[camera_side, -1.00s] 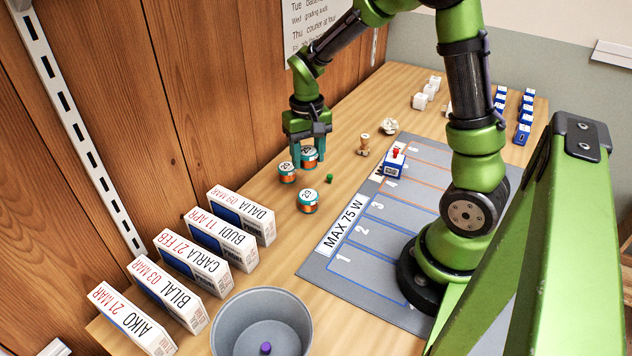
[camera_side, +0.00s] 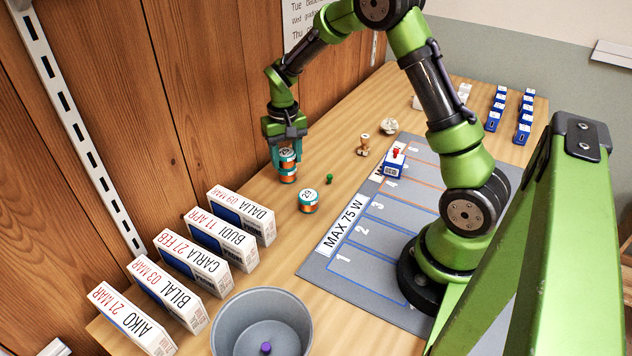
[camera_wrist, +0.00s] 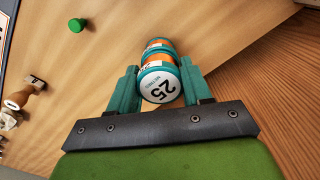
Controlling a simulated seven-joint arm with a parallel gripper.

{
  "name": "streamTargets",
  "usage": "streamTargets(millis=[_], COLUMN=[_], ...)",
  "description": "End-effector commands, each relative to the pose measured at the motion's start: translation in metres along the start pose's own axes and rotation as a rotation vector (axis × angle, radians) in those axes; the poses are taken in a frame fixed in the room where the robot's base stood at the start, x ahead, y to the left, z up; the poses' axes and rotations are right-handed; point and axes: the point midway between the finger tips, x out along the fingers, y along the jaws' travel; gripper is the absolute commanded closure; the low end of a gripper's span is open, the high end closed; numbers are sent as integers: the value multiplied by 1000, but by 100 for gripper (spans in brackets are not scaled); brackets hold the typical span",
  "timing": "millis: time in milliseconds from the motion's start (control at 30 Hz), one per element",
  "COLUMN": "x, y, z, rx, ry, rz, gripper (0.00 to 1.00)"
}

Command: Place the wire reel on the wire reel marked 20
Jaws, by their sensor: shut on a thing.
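My gripper (camera_side: 286,148) points down and is shut on a teal and orange wire reel (camera_side: 287,157) with a white top. In the wrist view this held reel (camera_wrist: 159,84) reads 25 between the fingers of my gripper (camera_wrist: 158,90). A second reel (camera_side: 288,176) stands on the table directly beneath it, and its top is hidden. In the wrist view the lower reel (camera_wrist: 158,45) shows just beyond the held one. The two look touching or nearly so. A third reel (camera_side: 308,202) stands apart to the front right; its number is too small to read surely.
A small green peg (camera_side: 329,179) stands right of the stacked reels. A wooden stamp (camera_side: 364,145) is farther back. Several named boxes (camera_side: 240,214) line the wall side in front. A grey bin (camera_side: 230,312) is at the front. The grey mat (camera_side: 335,265) lies to the right.

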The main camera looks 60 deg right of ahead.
Motion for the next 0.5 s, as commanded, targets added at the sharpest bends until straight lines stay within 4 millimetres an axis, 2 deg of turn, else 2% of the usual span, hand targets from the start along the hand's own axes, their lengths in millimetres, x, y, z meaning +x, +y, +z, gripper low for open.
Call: streamTargets(millis=[133,167,300,500], x=[3,3,3,3], y=[0,0,0,0], z=[0,0,0,0], rx=[0,0,0,0], ry=[-1,-1,-1,0], rz=[0,0,0,0], gripper=[81,48,27,26])
